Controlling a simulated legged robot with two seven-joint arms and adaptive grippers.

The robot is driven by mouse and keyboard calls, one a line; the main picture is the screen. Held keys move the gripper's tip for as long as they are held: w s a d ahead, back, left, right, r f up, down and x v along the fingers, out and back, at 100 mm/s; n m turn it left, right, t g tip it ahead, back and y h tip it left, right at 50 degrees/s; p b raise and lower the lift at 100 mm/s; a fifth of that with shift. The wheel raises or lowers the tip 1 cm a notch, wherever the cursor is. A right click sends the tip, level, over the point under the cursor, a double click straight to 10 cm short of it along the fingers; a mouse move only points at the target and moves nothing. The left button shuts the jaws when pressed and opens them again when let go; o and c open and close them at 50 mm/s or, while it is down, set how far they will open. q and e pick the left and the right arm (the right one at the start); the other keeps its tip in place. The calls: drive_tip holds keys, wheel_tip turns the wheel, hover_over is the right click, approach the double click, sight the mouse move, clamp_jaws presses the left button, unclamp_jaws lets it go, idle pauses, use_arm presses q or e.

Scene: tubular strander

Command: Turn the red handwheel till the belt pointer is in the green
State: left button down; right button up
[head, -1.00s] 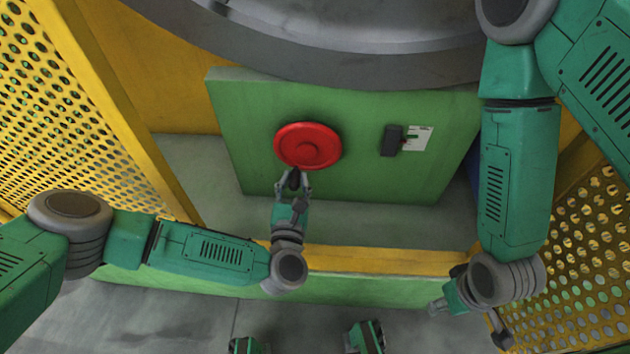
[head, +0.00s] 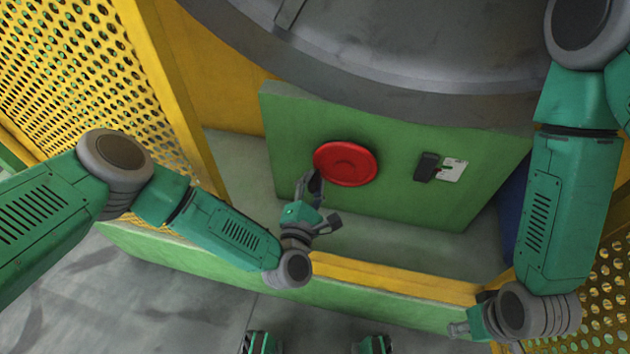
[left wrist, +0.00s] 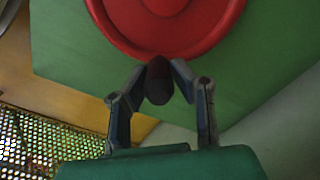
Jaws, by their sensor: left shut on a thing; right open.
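The red handwheel (head: 345,163) is mounted on a green panel in the head view. It also fills the top of the left wrist view (left wrist: 170,25). Its dark handle (left wrist: 159,80) sticks out at the rim, at the wheel's lower left in the head view. My left gripper (head: 314,187) is shut on this handle, one finger on each side (left wrist: 158,82). Right of the wheel is a dark box (head: 427,167) with a white gauge card (head: 453,170). The pointer and green zone are too small to read. My right gripper (head: 462,328) is open and empty, low at the right.
The green panel (head: 400,210) stands under a large grey drum (head: 400,50). Yellow perforated guards stand at the left (head: 80,60) and lower right (head: 600,300). A yellow-green sill (head: 390,280) runs in front of the panel. The panel face right of the wheel is clear around the gauge.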

use_arm(q)
drive_tip(key=shift+r+m, duration=0.15)
drive_tip(key=shift+m, duration=0.15)
drive_tip(key=c, duration=1.4)
unclamp_jaws()
drive_tip(key=shift+d, duration=0.1)
drive_tip(key=s+a, duration=0.2)
drive_tip(key=s, duration=0.9)
drive_tip(key=shift+s+a, duration=0.2)
drive_tip(key=shift+s, duration=0.15)
drive_tip(key=shift+d, duration=0.1)
